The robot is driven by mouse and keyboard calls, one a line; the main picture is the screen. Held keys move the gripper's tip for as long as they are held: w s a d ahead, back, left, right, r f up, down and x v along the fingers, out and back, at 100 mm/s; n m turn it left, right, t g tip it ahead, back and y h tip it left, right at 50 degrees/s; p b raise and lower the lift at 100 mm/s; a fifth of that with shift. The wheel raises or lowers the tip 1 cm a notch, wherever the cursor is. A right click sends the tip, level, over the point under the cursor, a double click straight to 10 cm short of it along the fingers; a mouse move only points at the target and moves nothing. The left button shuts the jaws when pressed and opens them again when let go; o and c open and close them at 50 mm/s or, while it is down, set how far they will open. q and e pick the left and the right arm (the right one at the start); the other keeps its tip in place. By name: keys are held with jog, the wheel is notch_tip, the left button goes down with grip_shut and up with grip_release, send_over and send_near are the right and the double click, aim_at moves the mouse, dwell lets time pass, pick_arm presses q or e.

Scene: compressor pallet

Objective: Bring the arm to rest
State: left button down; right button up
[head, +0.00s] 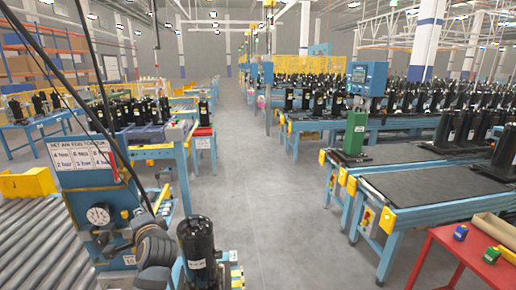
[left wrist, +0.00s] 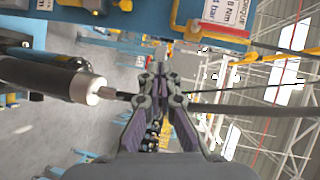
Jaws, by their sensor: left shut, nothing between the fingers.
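My left gripper (left wrist: 158,65) fills the middle of the left wrist view. Its two fingers meet at the tips, and nothing is between them. In the head view my grey left wrist shows at the lower left, in front of the blue tool stand (head: 92,200), and the fingertips are hard to make out. A black compressor (head: 198,250) stands upright just right of that wrist, apart from it as far as I can tell. My right gripper is in neither view.
A torque sign (head: 82,155) and round gauge (head: 98,215) are on the stand. Dark cables hang across the left. A roller conveyor (head: 35,235) lies at lower left. A black cylinder (left wrist: 50,78) is close left in the wrist view. The aisle floor (head: 265,200) is clear; a red table (head: 470,250) stands right.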

pick_arm(q)
jog(key=s+d+f+n+g+h, duration=0.25)
jog(key=s+f, duration=0.35)
jog(key=f, duration=0.3)
jog(key=s+d+f+n+g+h, duration=0.1)
jog(key=s+d+f+h, duration=0.2)
jog(key=s+f, duration=0.4)
jog(key=s+d+f+n+g+h, duration=0.2)
jog(key=s+d+f, duration=0.25)
jog(key=s, duration=0.35)
jog(key=s+d+f+n+g+h, duration=0.2)
jog(key=s+d+f+g, duration=0.1)
jog(key=s+f, duration=0.4)
jog(key=s+a+f+g+b, duration=0.1)
jog(key=s+a+f+b, duration=0.1)
jog(key=f, duration=1.3)
jog(key=s+a+f+b, duration=0.1)
jog(key=s+f+b, duration=0.15)
jog(key=f, duration=1.35)
jog(key=s+a+f+g+b, duration=0.1)
jog(key=s+f+b, duration=0.2)
jog(key=s+f, duration=1.4)
jog(key=shift+f+b, duration=0.35)
jog(key=shift+f, duration=0.1)
